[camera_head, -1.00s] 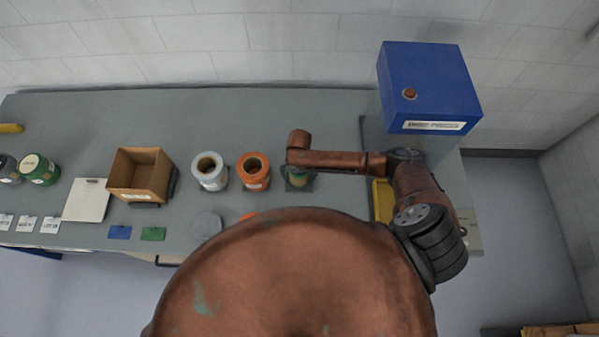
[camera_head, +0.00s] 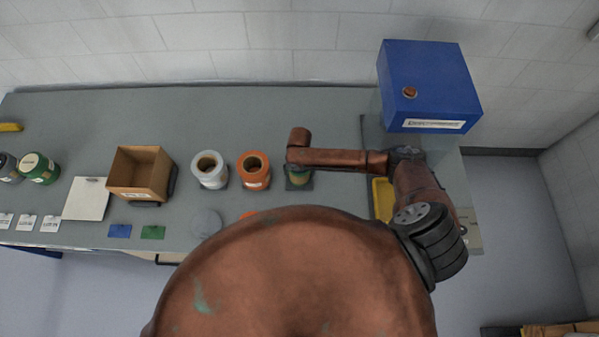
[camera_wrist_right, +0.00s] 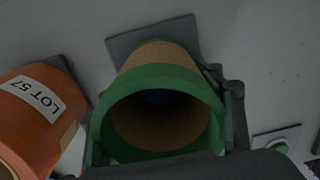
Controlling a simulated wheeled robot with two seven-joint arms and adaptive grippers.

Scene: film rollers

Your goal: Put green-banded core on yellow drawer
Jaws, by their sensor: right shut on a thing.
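The green-banded core (camera_wrist_right: 160,82) is a tan cardboard tube with a green band at its near rim, seen from above and hollow, in the right wrist view. It stands on a dark square pad (camera_wrist_right: 183,33). My right gripper (camera_wrist_right: 228,98) is shut on the core; a dark finger shows along its right side, and the other is mostly hidden. In the head view the core (camera_head: 298,181) is largely covered by my right wrist. The yellow drawer (camera_head: 382,200) is partly visible beside my right arm, under the blue box's side of the bench. My left gripper is not in view.
An orange roll (camera_head: 254,182) stands close left of the core, with a white roll (camera_head: 210,184) beyond it. A cardboard box (camera_head: 140,192) is further left. A blue box (camera_head: 430,90) with a red button stands at the back right. The back of the bench is clear.

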